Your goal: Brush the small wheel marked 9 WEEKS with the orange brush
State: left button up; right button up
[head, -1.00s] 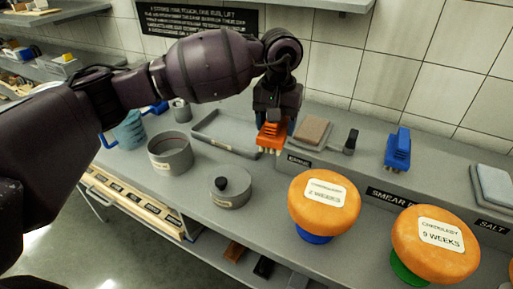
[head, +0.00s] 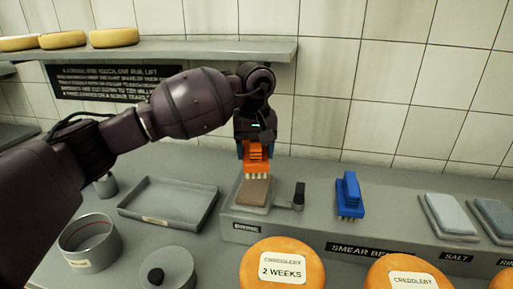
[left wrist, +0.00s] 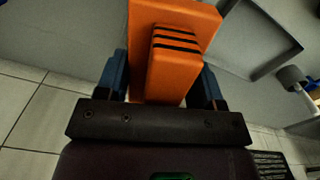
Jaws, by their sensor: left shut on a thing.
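My left gripper (head: 256,150) is shut on the orange brush (head: 257,158), bristles down, just above or at the far edge of a brown pad (head: 254,191); I cannot tell if they touch. In the left wrist view the orange brush (left wrist: 170,55) sits between the blue fingers. A wheel marked 9 WEEKS earlier now shows only partly at the bottom right, an orange wheel (head: 385,270) whose label reads CHEDDLEBY; its age line is cut off. An orange wheel marked 2 WEEKS (head: 255,272) is left of it. My right gripper is not in view.
A blue brush (head: 349,196) stands on the raised ledge, with pale pads (head: 446,217) at right. A grey tray (head: 205,209), a round pot (head: 112,262) and a lidded pot (head: 190,268) stand at left. A shelf (head: 220,49) with cheeses hangs behind.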

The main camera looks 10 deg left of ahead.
pick_arm(q)
notch_tip(320, 180, down, 4)
jog(key=shift+f+b, duration=0.1)
jog(key=shift+b, duration=0.25)
jog(key=shift+f, duration=0.6)
jog(key=shift+w, duration=0.1)
jog(key=shift+f+b, duration=0.3)
jog(key=shift+f, duration=0.05)
dwell(0.6)
jog(key=shift+f, duration=0.25)
dwell(1.0)
jog(key=shift+f, duration=0.15)
dwell(0.8)
